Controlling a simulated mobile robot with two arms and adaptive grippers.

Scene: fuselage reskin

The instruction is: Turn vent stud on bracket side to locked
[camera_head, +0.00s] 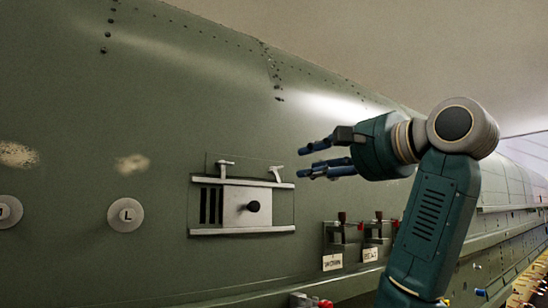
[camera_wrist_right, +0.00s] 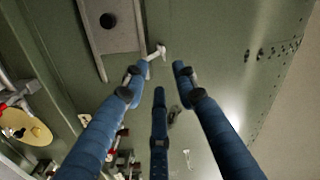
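The vent panel (camera_head: 242,207) is on the green fuselage skin, with dark slots, a pale sliding plate and a black knob (camera_head: 253,206). Two pale T-shaped studs stand along its top edge: the left stud (camera_head: 224,167) has a nearly level bar, and the right stud (camera_head: 277,173), on the side of the brackets, is tilted. My right gripper (camera_head: 316,160) has its blue fingers spread and empty, to the right of and slightly above the right stud. In the right wrist view a pale stud (camera_wrist_right: 157,52) shows just beyond the open fingertips (camera_wrist_right: 160,78). My left gripper is not in view.
Two brackets with dark red knobs (camera_head: 342,233) and small labels (camera_head: 332,262) sit at the lower right of the vent. Round discs, one marked L (camera_head: 125,215), are on the skin at left. A ledge (camera_head: 210,298) runs along the bottom.

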